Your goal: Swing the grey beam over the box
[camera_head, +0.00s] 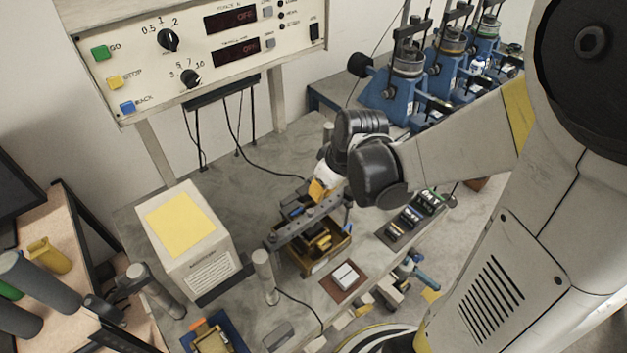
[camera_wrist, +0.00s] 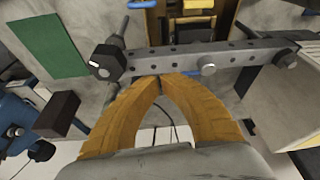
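The grey beam (camera_head: 307,221) is a long dark-grey bar with a row of holes. It lies across the upper left side of the open brown box (camera_head: 328,262), which has yellow pieces inside. In the wrist view the beam (camera_wrist: 185,62) runs sideways across the picture, with a dark hex knob at its left end and part of the box (camera_wrist: 190,8) behind it. My gripper (camera_head: 318,190) is near the beam's upper right end. In the wrist view the yellow fingertips of my gripper (camera_wrist: 160,80) meet right by the beam's near edge; whether they touch it is unclear.
A grey box with a yellow top (camera_head: 182,226) stands left of the beam, and a short grey post (camera_head: 264,272) stands near its lower end. A control panel (camera_head: 200,45) rises behind. A brown plate with white blocks (camera_head: 344,280) lies in front. Blue clamp-like devices (camera_head: 400,85) stand at back right.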

